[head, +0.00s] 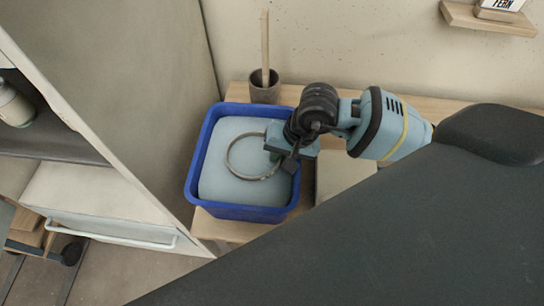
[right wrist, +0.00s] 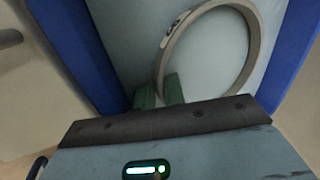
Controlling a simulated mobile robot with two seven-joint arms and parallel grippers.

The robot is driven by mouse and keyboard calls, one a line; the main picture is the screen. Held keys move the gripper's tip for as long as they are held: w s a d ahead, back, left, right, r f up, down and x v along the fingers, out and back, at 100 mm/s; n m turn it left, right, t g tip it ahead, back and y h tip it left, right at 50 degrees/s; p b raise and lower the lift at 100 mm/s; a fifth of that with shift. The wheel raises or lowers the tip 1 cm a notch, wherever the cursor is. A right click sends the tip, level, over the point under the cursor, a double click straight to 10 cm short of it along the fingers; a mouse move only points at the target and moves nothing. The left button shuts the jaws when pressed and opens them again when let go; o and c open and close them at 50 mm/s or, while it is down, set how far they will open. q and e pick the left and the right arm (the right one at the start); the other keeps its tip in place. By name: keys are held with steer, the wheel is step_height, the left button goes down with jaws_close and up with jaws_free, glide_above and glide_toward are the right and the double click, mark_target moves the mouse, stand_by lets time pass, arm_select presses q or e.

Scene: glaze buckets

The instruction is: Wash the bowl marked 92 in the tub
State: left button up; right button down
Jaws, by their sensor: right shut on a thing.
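The blue tub (head: 245,213) holds a pale blue-grey liquid (head: 217,180). A round grey bowl rim (head: 250,178) shows as a ring in the liquid, with the same pale colour inside it; the bowl's lower part is hidden. My right gripper (head: 284,159) reaches over the tub's right side and is shut on the ring's right side. In the right wrist view the green fingers (right wrist: 160,92) meet the near left part of the rim (right wrist: 254,50). Small dark marks show on the rim, but I cannot read a number. My left gripper is not in view.
A dark cup (head: 265,93) with a wooden stick (head: 265,45) stands behind the tub on a wooden table (head: 236,229). A pale slab (head: 340,172) lies right of the tub. A tall cabinet panel (head: 130,70) stands close on the left. A small wall shelf (head: 480,19) is at the upper right.

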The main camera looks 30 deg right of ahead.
steer(key=shift+r, duration=0.15)
steer(key=shift+w, duration=0.1)
steer(key=shift+a, duration=1.15)
steer(key=shift+d, duration=1.2)
